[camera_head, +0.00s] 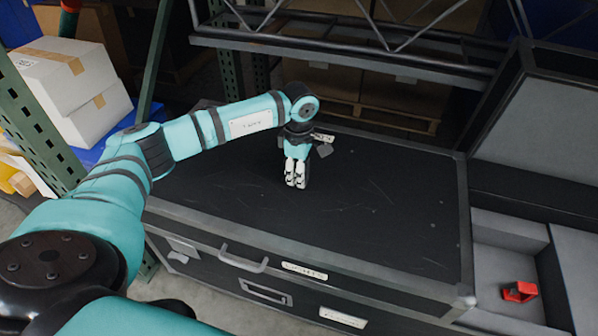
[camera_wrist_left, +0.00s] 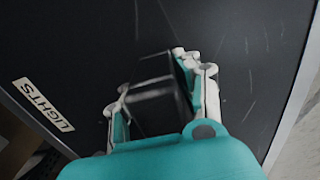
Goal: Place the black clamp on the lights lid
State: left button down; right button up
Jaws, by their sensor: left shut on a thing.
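The lights lid (camera_head: 380,200) is the broad black scuffed top of a case in the head view. Its surface also fills much of the left wrist view (camera_wrist_left: 250,60), with a pale LIGHTS label (camera_wrist_left: 42,105) at the left. My left gripper (camera_head: 296,182) points down over the middle of the lid. In the left wrist view my left gripper (camera_wrist_left: 150,82) is shut on the black clamp (camera_wrist_left: 158,108), a dark block between its pale fingers. In the head view the clamp is mostly hidden by the fingers. I cannot tell whether it touches the lid. My right gripper is not in view.
An open case with grey foam (camera_head: 510,228) and a red object (camera_head: 519,291) stands at the right. Metal shelving (camera_head: 350,50) runs behind the lid. White boxes (camera_head: 75,85) are stacked at the left. The lid's right and front parts are bare.

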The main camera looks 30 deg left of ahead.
pick_arm(q)
jog(key=c, duration=0.9)
grip_release()
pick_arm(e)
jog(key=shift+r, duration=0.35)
pick_arm(q)
jog(key=shift+r, duration=0.35)
notch_tip(320, 180, up, 12)
jog(key=shift+f+p, duration=0.15)
jog(key=shift+p, duration=0.75)
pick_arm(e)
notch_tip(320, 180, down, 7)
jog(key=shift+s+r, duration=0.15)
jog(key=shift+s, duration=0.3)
